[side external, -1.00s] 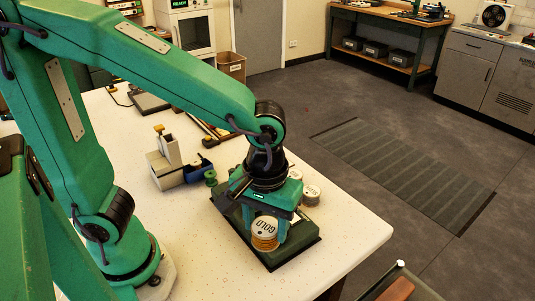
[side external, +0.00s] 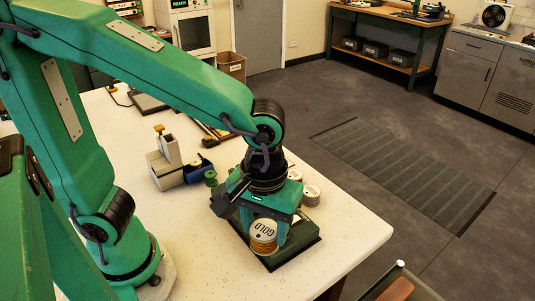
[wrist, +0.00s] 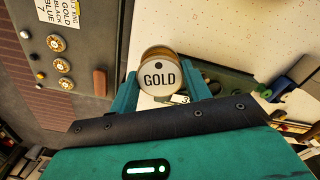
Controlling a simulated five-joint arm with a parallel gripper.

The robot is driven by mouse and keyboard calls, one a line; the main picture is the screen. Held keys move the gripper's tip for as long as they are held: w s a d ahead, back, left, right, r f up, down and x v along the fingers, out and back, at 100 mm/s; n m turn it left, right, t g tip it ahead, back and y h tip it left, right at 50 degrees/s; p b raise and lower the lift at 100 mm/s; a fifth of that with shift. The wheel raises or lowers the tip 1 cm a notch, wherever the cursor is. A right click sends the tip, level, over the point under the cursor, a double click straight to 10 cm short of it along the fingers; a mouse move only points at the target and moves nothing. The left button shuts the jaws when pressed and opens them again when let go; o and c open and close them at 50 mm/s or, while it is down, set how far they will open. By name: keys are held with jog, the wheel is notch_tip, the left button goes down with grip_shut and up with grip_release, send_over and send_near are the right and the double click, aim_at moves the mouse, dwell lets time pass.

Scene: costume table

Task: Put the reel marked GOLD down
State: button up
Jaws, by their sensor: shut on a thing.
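The reel marked GOLD (side external: 264,238) has a pale face and a gold-coloured wound side. My gripper (side external: 268,226) is shut on it, above the dark green tray (side external: 307,241) near the table's front corner. In the side view I cannot tell whether the reel touches the tray. In the wrist view the reel (wrist: 158,80) sits between both teal fingers of my gripper (wrist: 160,88), its lettering readable. Part of the tray is hidden behind my gripper and the reel.
Another pale reel (side external: 311,194) stands just right of my gripper, with one more partly hidden behind it. A small green reel (side external: 210,178) and a grey-and-blue block fixture (side external: 172,168) stand to the left. The white table (side external: 345,228) is bare at the right corner.

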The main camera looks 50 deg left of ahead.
jog(key=shift+w+d, duration=0.2)
jog(key=shift+w, duration=0.35)
jog(key=w+d+f+n, duration=0.1)
jog(key=w+f+n, duration=0.1)
jog(key=w, duration=0.6)
jog(key=w+d+f+n, duration=0.1)
jog(key=w+f+n, duration=0.1)
jog(key=w, duration=0.7)
jog(key=shift+w+d+f+n, duration=0.2)
jog(key=shift+f+n, duration=0.15)
jog(key=shift+n, duration=0.25)
jog(key=shift+a, duration=0.1)
jog(key=w+a+f, duration=0.4)
jog(key=w+a, duration=0.1)
jog(key=w+a+f, duration=0.3)
jog(key=shift+w+a, duration=0.1)
jog(key=shift+f, duration=0.15)
jog(key=shift+f, duration=1.9)
